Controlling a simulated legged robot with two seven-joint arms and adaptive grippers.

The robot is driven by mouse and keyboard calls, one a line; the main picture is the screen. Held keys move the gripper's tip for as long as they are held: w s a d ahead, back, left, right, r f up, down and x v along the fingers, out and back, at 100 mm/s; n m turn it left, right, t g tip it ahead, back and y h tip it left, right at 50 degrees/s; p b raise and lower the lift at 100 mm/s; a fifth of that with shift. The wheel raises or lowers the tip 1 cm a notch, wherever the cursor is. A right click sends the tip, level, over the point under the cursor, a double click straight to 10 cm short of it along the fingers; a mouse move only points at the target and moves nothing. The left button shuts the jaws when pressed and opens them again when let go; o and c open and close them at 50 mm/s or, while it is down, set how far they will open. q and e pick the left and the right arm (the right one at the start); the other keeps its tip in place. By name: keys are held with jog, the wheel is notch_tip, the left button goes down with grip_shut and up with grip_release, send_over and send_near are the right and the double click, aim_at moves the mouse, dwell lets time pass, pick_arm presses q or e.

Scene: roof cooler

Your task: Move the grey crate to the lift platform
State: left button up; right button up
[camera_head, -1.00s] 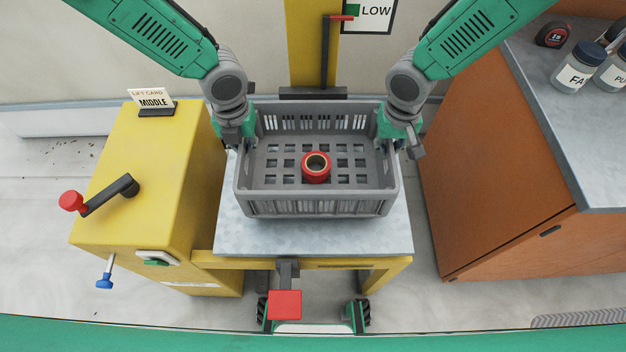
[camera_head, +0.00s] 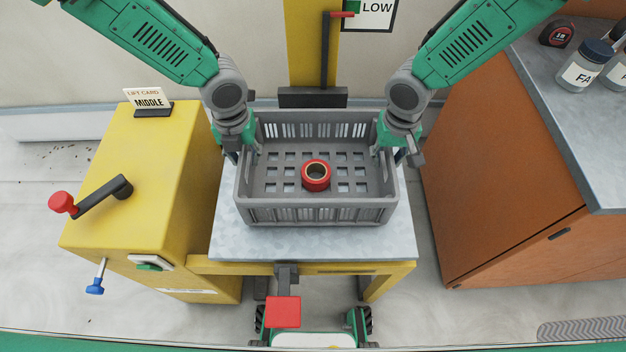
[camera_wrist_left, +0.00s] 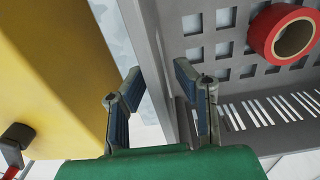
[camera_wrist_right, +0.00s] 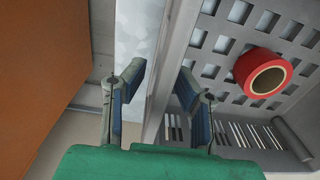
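The grey crate (camera_head: 316,215) sits upright and looks flat on the metal lift platform (camera_head: 314,246), with a margin of bare plate at its front. A red tape roll (camera_head: 316,176) lies on the crate floor. My left gripper (camera_wrist_left: 157,72) is open at the crate's left wall, one finger outside and one inside, with gaps to the wall. My right gripper (camera_wrist_right: 160,75) is open around the right wall in the same way. In the head view, the left gripper (camera_head: 243,152) and right gripper (camera_head: 388,152) partly hide the side rims.
A yellow box (camera_head: 125,185) with a red-knobbed crank (camera_head: 62,202) and a MIDDLE card (camera_head: 150,101) stands left. The brown cabinet (camera_head: 500,165) with jars (camera_head: 585,65) stands right. A red pedal (camera_head: 283,312) is in front.

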pick_arm(q)
notch_tip(320, 180, up, 11)
jog(key=shift+r, duration=0.35)
pick_arm(e)
jog(key=shift+r, duration=0.1)
notch_tip(320, 180, up, 12)
jog(key=shift+f, duration=0.15)
dwell(0.5)
